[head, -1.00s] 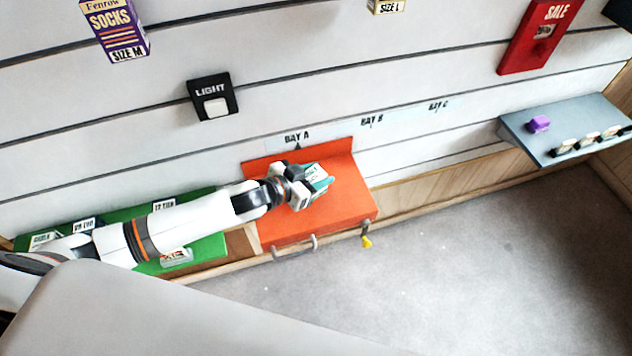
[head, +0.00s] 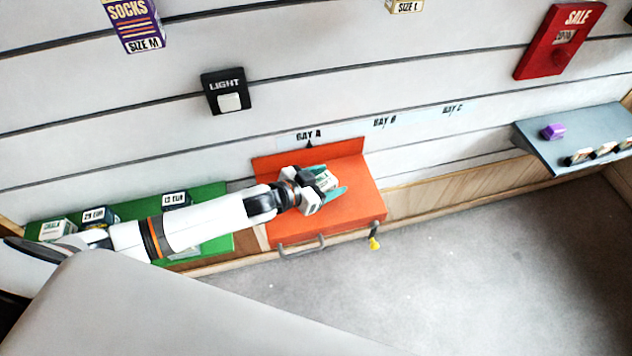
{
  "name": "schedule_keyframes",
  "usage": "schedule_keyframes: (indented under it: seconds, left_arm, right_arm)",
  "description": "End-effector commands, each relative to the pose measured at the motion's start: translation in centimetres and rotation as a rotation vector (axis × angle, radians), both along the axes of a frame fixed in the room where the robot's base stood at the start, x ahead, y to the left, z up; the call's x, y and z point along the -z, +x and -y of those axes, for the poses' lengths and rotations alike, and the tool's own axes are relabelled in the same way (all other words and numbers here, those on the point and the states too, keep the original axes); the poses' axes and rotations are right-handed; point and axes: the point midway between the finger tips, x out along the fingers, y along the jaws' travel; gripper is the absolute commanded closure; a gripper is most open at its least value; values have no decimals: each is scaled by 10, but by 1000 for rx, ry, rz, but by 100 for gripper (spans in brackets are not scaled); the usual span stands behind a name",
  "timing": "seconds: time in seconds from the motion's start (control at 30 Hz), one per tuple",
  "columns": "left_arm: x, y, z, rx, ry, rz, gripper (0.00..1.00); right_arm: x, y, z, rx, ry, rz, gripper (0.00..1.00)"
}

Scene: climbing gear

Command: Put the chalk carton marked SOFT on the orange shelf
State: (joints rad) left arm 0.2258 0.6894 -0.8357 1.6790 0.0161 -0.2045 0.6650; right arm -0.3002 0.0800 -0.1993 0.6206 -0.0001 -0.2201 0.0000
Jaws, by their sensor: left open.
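A white and green chalk carton (head: 327,181) is at the orange shelf (head: 352,208), between the fingers of my left gripper (head: 328,182). Its printing is too small to read surely. My left gripper is open, with one teal finger on each side of the carton. The carton appears to rest on the shelf, and the gripper partly hides it. My right gripper is not in view.
A green shelf (head: 218,243) at left holds several cartons, partly behind my left arm. Grey hooks and a yellow-tipped hook (head: 374,243) hang at the orange shelf's front edge. A grey shelf (head: 545,150) at right holds small items. The orange shelf's right side is clear.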

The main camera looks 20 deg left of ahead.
Motion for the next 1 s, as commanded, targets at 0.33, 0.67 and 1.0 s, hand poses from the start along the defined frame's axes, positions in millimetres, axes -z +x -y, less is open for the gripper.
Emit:
schedule_keyframes:
  seconds: [0.33,0.67,1.0]
  left_arm:
    - [-24,-51,-33,1,3,-4,35]
    - [-43,-88,-59,-1,1,-1,35]
    - [-46,-92,-61,0,1,1,35]
  right_arm:
    - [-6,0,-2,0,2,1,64]
    - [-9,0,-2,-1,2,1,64]
    - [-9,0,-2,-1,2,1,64]
